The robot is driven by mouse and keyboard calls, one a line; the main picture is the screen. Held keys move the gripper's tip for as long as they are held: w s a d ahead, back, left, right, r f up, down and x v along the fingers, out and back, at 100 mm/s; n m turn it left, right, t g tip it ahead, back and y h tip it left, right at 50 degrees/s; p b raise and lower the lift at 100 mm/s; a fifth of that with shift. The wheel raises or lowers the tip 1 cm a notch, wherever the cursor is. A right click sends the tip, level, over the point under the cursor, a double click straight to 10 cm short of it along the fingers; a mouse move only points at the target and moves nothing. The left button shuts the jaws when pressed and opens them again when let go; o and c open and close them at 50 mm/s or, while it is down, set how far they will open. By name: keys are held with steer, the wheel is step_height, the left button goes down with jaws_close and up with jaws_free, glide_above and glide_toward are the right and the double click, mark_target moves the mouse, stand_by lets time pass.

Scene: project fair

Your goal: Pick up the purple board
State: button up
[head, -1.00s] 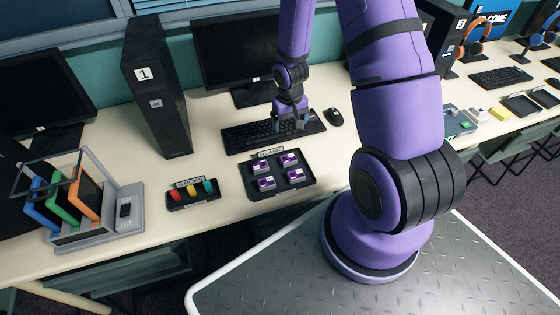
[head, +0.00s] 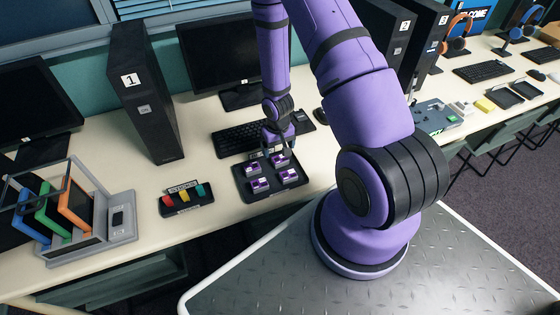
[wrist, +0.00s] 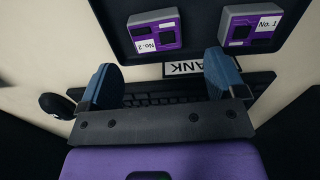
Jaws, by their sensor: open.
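Several purple boards with white labels lie in a black tray (head: 246,195) on the table, among them a front-left board (head: 260,185) and a front-right board (head: 287,177). My gripper (head: 277,150) is over the tray's back edge, near the back boards. In the wrist view my open gripper (wrist: 163,82) has nothing between its blue fingers. Two boards show beyond the fingertips there: one labelled No. 2 (wrist: 168,35) at upper middle and one (wrist: 250,25) at upper right, apart from the fingers. The gripper partly hides the tray's label.
A keyboard (head: 235,137) lies behind the tray. A small black tray of coloured pieces (head: 205,205) is to the left, beside a grey rack (head: 92,240) of coloured panels. A black tower (head: 140,100) and a monitor (head: 215,60) stand behind. Bare table lies in front of the trays.

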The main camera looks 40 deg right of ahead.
mark_target(279, 157)
steer(key=shift+d+f, duration=0.15)
steer(key=shift+f, duration=2.25)
steer(key=c, duration=1)
